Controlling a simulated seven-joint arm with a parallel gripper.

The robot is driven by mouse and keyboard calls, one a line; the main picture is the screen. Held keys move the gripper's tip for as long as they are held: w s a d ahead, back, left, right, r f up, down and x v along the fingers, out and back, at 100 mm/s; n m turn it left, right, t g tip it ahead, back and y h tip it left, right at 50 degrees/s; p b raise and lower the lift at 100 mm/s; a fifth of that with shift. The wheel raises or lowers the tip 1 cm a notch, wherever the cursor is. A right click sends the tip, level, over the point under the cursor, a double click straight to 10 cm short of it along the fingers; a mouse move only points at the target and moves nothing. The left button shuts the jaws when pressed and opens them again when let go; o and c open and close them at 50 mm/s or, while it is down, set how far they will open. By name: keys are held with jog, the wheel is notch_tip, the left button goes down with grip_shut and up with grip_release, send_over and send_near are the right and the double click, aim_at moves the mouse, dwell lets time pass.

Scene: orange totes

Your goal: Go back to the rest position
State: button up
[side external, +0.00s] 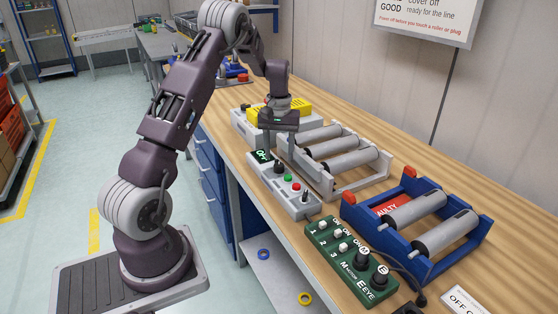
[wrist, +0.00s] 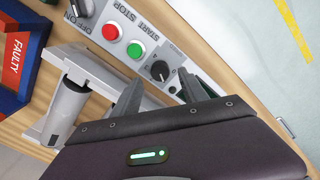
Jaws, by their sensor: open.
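My gripper (side external: 279,150) hangs from the bent arm over the bench, its fingers pointing down above the far end of a grey control box (side external: 284,188). In the wrist view my gripper (wrist: 160,86) has its two dark fingers spread apart with nothing held between them. Beyond the fingertips the control box (wrist: 128,12) shows a red button (wrist: 111,32), a green button (wrist: 135,51) and a black knob (wrist: 160,71). I cannot tell whether the fingertips touch the box.
A grey roller frame (side external: 340,187) stands right of the control box. A blue roller frame (side external: 364,229) with a red faulty label is nearer. A green switch box (side external: 350,262) lies at the bench's front edge. A grey-and-yellow unit (side external: 241,124) stands behind my gripper.

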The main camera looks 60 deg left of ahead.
notch_tip(320, 180, up, 4)
jog(key=shift+f, duration=0.1)
jog(key=s+d+r+m+t, duration=0.25)
jog(key=s+d+r, duration=0.25)
jog(key=d+r, duration=0.45)
jog(key=s+d+r+m+t, duration=0.1)
jog(key=s+d+r+m, duration=0.35)
jog(key=d, duration=0.75)
jog(key=s+d+m+t, duration=0.2)
jog(key=s+d, duration=0.6)
jog(key=s, duration=0.6)
jog(key=shift+s+r+m, duration=0.15)
jog(key=shift+r+m, duration=0.25)
jog(key=shift+m, duration=0.3)
